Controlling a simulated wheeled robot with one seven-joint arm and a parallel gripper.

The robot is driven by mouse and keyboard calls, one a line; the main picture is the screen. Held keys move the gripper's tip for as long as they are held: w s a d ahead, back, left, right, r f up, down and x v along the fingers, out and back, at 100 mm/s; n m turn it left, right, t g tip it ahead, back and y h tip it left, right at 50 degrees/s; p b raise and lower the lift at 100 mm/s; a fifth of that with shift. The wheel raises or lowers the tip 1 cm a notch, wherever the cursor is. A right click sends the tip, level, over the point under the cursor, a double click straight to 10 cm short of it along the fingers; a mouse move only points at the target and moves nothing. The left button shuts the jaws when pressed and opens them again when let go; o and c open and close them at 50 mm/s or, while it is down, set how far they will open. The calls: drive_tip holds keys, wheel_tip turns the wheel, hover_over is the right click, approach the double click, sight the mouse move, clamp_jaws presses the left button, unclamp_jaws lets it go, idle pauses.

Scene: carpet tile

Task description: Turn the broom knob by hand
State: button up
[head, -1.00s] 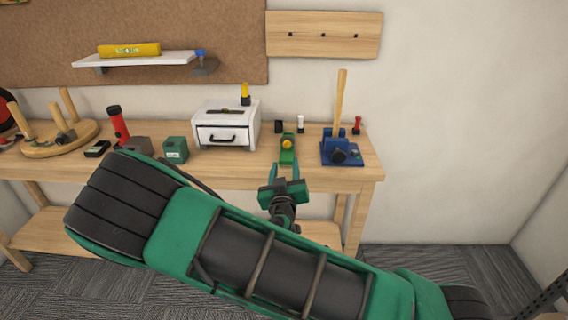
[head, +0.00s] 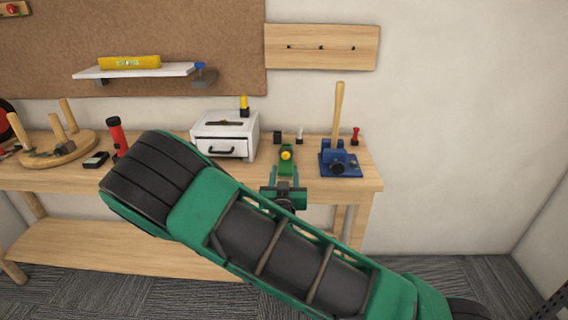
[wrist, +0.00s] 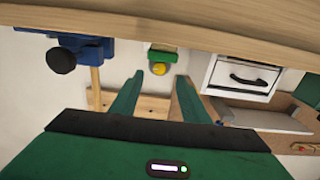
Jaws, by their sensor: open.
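The broom's wooden handle (head: 339,112) stands upright in a blue holder (head: 340,170) at the right end of the workbench. A dark round knob (head: 337,168) is on the holder's front; it also shows at the upper left of the wrist view (wrist: 62,61). My gripper (head: 284,178) is at the bench's front edge, left of the blue holder and apart from it. In the wrist view its two green fingers (wrist: 159,78) are spread with nothing between them. Nothing touches the knob. The broom's lower end is hidden.
A green block with a yellow knob (head: 286,157) stands just beyond my gripper. A white drawer box (head: 225,135) is to its left. A red-topped item (head: 355,136) stands behind the holder. The wooden bench edge (wrist: 180,27) spans the top of the wrist view.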

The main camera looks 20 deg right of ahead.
sight(285, 158)
drive_tip(key=x, duration=0.7)
drive_tip(key=shift+w, duration=0.1)
drive_tip(key=c, duration=1.1)
drive_tip(key=shift+o, duration=0.2)
drive_tip(key=shift+n, duration=1.6)
drive_tip(key=o, duration=1.1)
drive_tip(key=shift+c, duration=0.2)
